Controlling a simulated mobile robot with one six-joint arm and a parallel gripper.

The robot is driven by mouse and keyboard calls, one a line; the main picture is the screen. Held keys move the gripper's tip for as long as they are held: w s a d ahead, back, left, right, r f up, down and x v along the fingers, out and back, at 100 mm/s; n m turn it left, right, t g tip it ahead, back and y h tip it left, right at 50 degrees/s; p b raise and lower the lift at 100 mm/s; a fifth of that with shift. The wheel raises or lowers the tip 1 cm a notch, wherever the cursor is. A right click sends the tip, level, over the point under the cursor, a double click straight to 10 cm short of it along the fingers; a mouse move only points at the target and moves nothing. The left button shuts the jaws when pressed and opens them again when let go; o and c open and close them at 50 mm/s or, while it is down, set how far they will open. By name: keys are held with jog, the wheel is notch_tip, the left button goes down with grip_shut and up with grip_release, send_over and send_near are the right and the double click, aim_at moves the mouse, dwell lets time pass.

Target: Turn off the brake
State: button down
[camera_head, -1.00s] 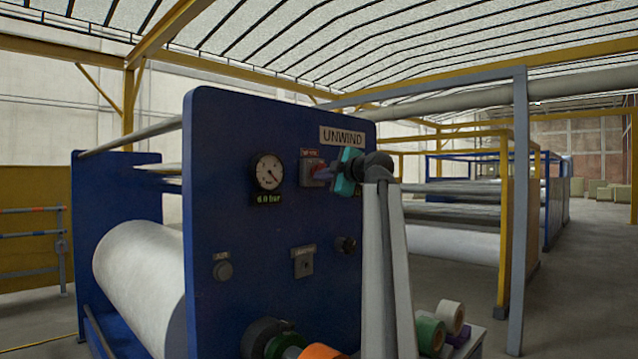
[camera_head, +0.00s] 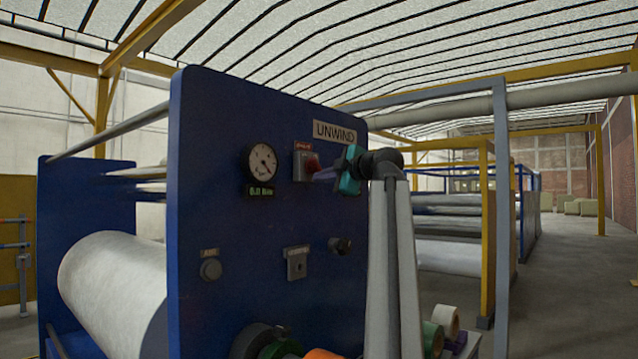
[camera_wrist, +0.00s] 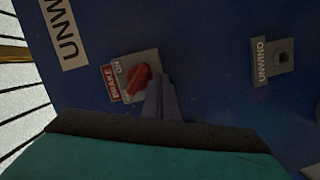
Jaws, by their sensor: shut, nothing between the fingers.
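The brake switch is a red knob (camera_wrist: 138,80) on a grey plate (camera_wrist: 151,59) marked BRAKE, with ON readable at one side. In the head view the red knob (camera_head: 312,163) sits on the blue UNWIND panel (camera_head: 230,220), right of the gauge. My gripper (camera_wrist: 164,82) is shut and empty. Its fingertips are right beside the red knob in the wrist view; I cannot tell whether they touch it. In the head view my gripper (camera_head: 316,176) reaches in from the right with its fingers close to the knob. The knob's far side is partly hidden.
A pressure gauge (camera_head: 262,164) is left of the switch. Below are a round button (camera_head: 210,269) and a grey UNWIND switch (camera_head: 297,264), also in the wrist view (camera_wrist: 282,60). A white film roll (camera_head: 115,290) is at left. Coloured rolls stand low, near my arm.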

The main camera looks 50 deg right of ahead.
jog(key=shift+d, duration=0.25)
dwell(0.6)
jog(key=shift+f+b, duration=0.1)
jog(key=shift+b, duration=0.2)
jog(key=s+a+f+b, duration=0.1)
jog(key=s+a+f, duration=0.3)
jog(key=s, duration=0.6)
jog(key=shift+a+f, duration=0.2)
jog(key=shift+w+r, duration=0.1)
dwell(0.4)
